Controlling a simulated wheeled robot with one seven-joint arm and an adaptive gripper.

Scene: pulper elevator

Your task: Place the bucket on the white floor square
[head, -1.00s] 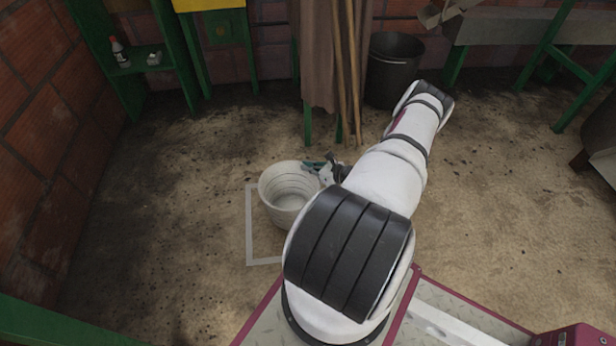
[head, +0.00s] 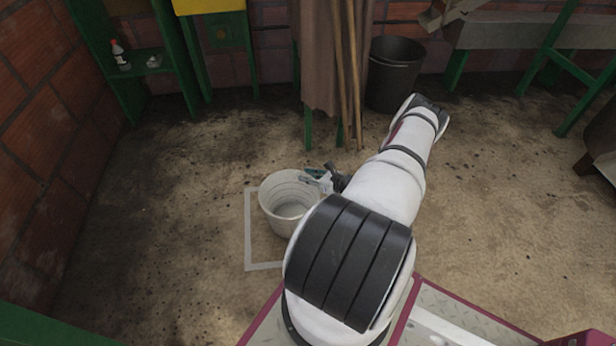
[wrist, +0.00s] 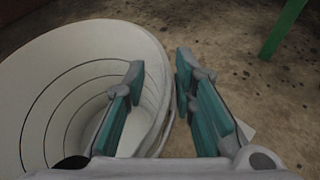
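A white bucket (head: 273,213) stands upright on the floor in the head view, its open top facing up. It stands over the upper part of the white floor square (head: 248,240), an outline whose right side is hidden behind my arm. My gripper (head: 322,181) is at the bucket's right rim. In the wrist view the bucket (wrist: 45,85) fills the left side. My gripper (wrist: 165,95) straddles the rim, with one teal finger inside the bucket and one outside. The fingers are apart, with gaps beside the rim.
A dark bin (head: 393,75) stands at the back beside a brown cloth (head: 322,60) and wooden poles (head: 350,80). Green shelving (head: 130,70) is at the back left. A green-legged bench (head: 500,32) is at the back right. Floor left of the square is clear.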

